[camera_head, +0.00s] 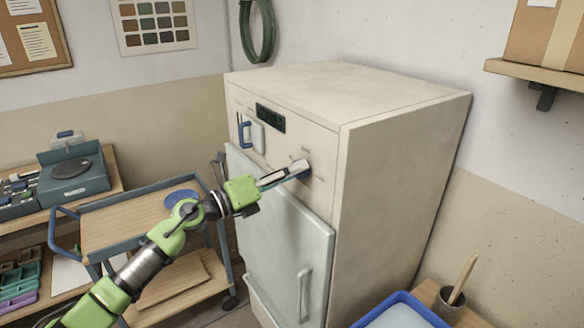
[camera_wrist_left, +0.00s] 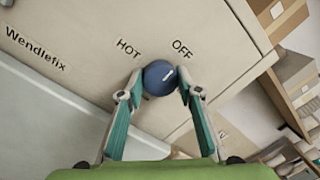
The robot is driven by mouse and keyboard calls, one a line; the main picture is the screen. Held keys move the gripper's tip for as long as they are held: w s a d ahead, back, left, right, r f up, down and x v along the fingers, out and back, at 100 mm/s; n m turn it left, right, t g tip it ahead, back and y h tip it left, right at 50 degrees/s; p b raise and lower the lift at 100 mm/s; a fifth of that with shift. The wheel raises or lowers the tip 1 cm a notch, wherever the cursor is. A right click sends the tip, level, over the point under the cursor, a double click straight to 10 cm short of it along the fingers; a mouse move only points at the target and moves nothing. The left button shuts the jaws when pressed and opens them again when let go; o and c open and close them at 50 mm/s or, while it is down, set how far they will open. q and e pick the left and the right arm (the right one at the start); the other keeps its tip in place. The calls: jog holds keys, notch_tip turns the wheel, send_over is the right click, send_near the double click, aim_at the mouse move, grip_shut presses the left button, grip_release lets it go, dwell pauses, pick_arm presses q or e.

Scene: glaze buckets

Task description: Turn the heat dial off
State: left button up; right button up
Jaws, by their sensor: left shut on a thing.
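The heat dial (camera_wrist_left: 160,79) is a round blue knob on the cream front panel of the kiln-like cabinet (camera_head: 400,150). In the left wrist view a short white mark on its face slants up and right, roughly toward the printed word OFF (camera_wrist_left: 182,48). The word HOT (camera_wrist_left: 128,48) is at its upper left. My left gripper (camera_wrist_left: 161,90) is shut on the dial, with one teal finger on each side. In the head view the left gripper (camera_head: 297,171) reaches the panel and mostly hides the dial. My right gripper is in neither view.
A blue-handled switch (camera_head: 250,135) and a dark display (camera_head: 271,117) sit on the same panel. Below is a pale door (camera_head: 275,230) with a vertical handle. A cart (camera_head: 130,220) stands left; a blue tub (camera_head: 400,312) is at the front right.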

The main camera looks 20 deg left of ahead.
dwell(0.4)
pick_arm(q)
jog(key=o, duration=1.1)
jog(key=v, duration=1.2)
